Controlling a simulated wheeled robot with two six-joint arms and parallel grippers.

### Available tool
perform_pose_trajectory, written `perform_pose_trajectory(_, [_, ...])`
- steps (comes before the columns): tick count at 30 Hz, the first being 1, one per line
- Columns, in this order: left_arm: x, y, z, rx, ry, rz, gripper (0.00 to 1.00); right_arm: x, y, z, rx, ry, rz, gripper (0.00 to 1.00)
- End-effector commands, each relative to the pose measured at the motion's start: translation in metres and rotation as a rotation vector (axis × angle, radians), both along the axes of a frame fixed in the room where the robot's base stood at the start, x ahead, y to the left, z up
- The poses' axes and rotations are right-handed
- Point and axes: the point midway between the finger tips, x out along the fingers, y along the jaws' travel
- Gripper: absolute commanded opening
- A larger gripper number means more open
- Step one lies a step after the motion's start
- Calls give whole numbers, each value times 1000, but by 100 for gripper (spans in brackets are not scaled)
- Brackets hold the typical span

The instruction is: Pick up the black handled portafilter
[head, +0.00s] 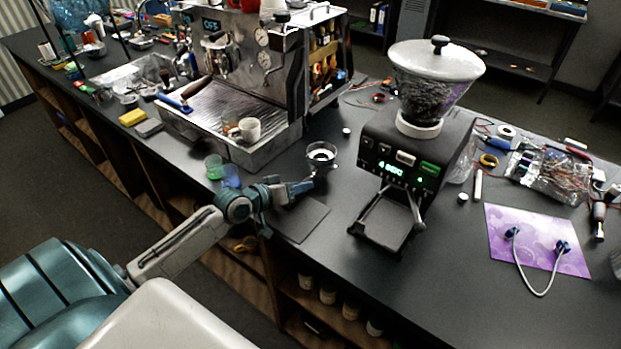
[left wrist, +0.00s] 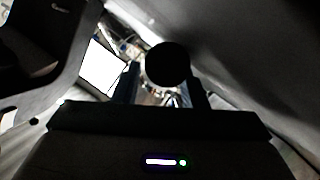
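The black handled portafilter shows its round metal basket (head: 321,155) in the head view, above the dark counter beside the grinder. Its handle points toward my left gripper (head: 292,188), which is at the handle's end and hides much of it. In the left wrist view the round black end of the handle (left wrist: 167,63) shows between the two fingers of my left gripper (left wrist: 163,88). The fingers stand apart, with bright background between them and a small gap left of the handle; firm contact is not visible. My right gripper is in neither view.
A dark mat (head: 299,219) lies just below my left gripper. The grinder (head: 412,150) stands to the right, the espresso machine (head: 245,85) behind left. Green (head: 214,167) and blue (head: 231,176) cups stand close by. A purple mat (head: 537,238) lies far right.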

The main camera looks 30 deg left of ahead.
Motion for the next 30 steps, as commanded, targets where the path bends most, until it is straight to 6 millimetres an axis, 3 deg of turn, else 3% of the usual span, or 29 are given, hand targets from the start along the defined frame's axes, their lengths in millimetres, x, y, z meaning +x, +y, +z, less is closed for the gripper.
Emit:
perform_pose_trajectory(5, [0, 0, 0, 0, 0, 0, 37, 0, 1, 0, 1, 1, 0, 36])
perform_pose_trajectory(9, [0, 0, 0, 0, 0, 0, 9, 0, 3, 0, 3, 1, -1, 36])
perform_pose_trajectory(11, [0, 0, 0, 0, 0, 0, 0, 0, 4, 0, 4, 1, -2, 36])
perform_pose_trajectory(22, [0, 0, 5, 1, -4, -1, 0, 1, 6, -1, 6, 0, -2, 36])
perform_pose_trajectory(30, [0, 0, 23, 2, -6, -2, 0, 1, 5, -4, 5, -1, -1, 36])
